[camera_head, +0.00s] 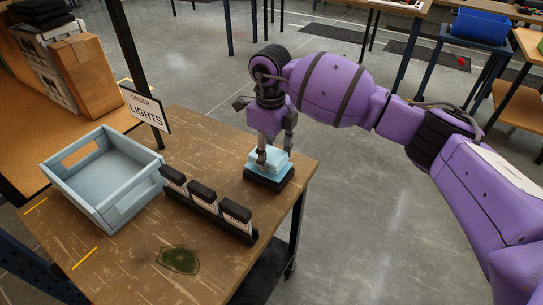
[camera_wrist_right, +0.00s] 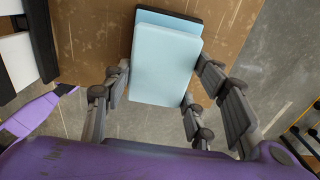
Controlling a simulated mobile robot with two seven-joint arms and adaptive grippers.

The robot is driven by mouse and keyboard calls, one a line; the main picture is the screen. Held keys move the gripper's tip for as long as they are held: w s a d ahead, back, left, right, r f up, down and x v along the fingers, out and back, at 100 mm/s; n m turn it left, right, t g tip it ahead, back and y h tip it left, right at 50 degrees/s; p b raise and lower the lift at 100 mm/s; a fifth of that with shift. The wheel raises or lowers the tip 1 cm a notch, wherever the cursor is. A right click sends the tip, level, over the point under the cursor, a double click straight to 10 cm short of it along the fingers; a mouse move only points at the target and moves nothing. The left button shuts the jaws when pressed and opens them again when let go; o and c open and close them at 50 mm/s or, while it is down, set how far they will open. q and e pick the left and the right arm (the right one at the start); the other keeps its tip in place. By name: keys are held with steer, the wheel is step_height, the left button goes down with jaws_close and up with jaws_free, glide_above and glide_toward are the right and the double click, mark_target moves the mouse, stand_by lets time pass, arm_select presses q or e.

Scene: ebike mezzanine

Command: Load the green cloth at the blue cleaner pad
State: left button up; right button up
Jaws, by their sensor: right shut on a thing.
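A light blue cleaner pad (camera_head: 269,157) sits over a black base (camera_head: 270,180) at the table's right end. In the right wrist view the pad (camera_wrist_right: 163,66) lies between the fingers, with a darker blue layer (camera_wrist_right: 168,20) showing beyond its far edge. My right gripper (camera_head: 276,151) points down and is shut on the pad, with fingers at both sides; whether the pad is clear of what is below cannot be told. A flat dark green cloth (camera_head: 178,260) lies apart near the table's front. My left gripper is not in view.
A pale blue-grey open bin (camera_head: 128,210) stands at the table's left. A black rack (camera_head: 207,213) with three dark-topped packs stands between bin and pad. An "Order Lights" sign (camera_head: 146,109) is behind. Bare wooden tabletop (camera_head: 120,265) surrounds the cloth.

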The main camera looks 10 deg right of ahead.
mark_target(271, 155)
steer(key=shift+r+p, duration=0.85)
steer(key=shift+r, duration=1.35)
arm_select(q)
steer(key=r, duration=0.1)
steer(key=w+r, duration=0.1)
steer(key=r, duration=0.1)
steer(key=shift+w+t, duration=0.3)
arm_select(e)
steer(key=shift+f, duration=0.1)
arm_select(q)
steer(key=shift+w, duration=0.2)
